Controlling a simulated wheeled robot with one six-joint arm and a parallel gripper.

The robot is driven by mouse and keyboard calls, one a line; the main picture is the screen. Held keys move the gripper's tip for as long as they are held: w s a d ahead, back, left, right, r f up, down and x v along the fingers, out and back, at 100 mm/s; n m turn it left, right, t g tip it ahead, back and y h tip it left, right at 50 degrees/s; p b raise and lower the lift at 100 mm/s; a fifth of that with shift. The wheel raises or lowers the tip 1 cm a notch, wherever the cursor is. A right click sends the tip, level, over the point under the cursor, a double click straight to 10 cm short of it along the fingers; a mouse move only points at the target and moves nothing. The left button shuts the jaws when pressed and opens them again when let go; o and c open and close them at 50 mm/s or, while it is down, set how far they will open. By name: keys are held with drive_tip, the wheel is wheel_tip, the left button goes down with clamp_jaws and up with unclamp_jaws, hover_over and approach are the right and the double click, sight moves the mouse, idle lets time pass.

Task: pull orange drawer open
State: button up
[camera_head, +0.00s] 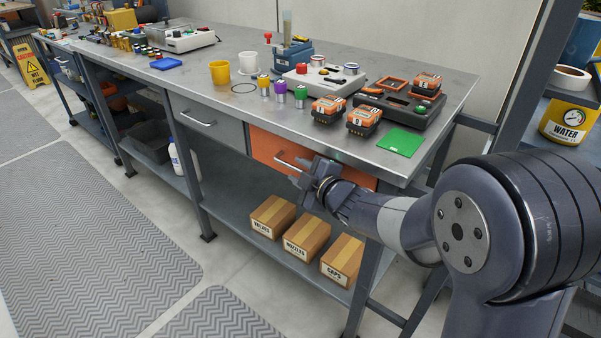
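The orange drawer (265,147) sits under the right part of the metal workbench top (232,120). Its front looks flush with the bench, so it appears closed. A light bar handle (290,163) runs across its front. My gripper (299,175) is in front of the drawer at the handle's right end, coming from the right. The fingertips are small and dark here, and I cannot tell whether they touch the handle or are closed on it. My gripper and wrist hide part of the drawer's right side.
A grey drawer (205,120) is left of the orange one. Cardboard boxes (306,237) stand on the shelf below. Batteries (363,119), a green pad (400,142) and cups (220,72) stand on the bench. A bench leg (366,285) is below my arm. The floor in front is clear.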

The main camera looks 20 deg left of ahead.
drive_tip(key=shift+c, duration=0.3)
clamp_jaws()
idle(0.3)
